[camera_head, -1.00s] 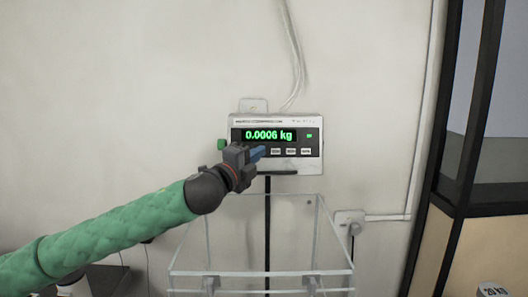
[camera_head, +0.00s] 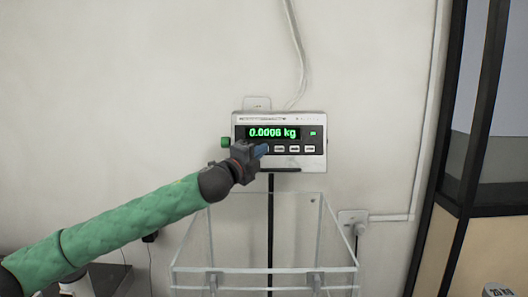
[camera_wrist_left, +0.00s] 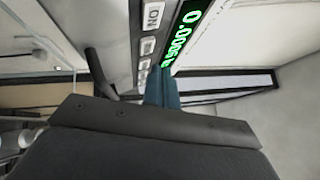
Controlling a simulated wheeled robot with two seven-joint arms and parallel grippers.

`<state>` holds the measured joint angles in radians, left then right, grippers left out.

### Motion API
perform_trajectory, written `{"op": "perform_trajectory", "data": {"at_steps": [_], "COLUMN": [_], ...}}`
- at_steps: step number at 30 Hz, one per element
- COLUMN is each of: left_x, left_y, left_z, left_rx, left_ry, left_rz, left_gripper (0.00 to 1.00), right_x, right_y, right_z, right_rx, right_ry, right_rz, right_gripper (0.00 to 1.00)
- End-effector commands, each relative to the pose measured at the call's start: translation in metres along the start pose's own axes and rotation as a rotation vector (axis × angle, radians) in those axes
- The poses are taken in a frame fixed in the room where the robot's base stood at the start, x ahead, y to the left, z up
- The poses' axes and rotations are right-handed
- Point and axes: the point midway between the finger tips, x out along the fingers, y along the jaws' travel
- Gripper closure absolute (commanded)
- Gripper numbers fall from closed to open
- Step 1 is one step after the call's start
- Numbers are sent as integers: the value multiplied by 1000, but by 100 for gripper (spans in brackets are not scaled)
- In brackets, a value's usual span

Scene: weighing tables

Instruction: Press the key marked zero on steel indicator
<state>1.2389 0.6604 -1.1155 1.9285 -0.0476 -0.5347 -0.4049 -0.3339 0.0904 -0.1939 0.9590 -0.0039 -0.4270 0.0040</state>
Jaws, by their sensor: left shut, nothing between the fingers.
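The steel indicator (camera_head: 315,123) is mounted on a black post in front of the wall, its green display (camera_head: 273,133) reading about 0.0006 kg. A row of pale keys runs below the display; three show clear of my gripper, such as the middle one (camera_head: 294,149). My left gripper (camera_head: 262,150) is shut and empty, its blue fingertips at the left end of the key row, hiding the key there. In the left wrist view, the blue-green fingers (camera_wrist_left: 162,88) point at the panel beside the display (camera_wrist_left: 186,35). Contact cannot be told. My right gripper is not in view.
A clear-walled box (camera_head: 262,270) stands below the indicator. A wall socket (camera_head: 352,217) with a plug is at its right. A dark-framed partition (camera_head: 468,170) fills the right side, with a weight (camera_head: 499,290) at the bottom right. The wall at left is bare.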

Motion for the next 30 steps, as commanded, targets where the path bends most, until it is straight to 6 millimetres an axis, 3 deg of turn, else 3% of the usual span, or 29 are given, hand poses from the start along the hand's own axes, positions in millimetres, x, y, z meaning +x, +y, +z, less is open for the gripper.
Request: {"op": "perform_trajectory", "data": {"at_steps": [30], "left_x": [6], "left_y": [5], "left_z": [4], "left_rx": [0], "left_ry": [1], "left_rz": [0], "left_gripper": [100], "right_x": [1], "right_y": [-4], "right_z": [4], "right_rx": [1], "right_ry": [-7], "right_rz": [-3], "right_gripper": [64]}}
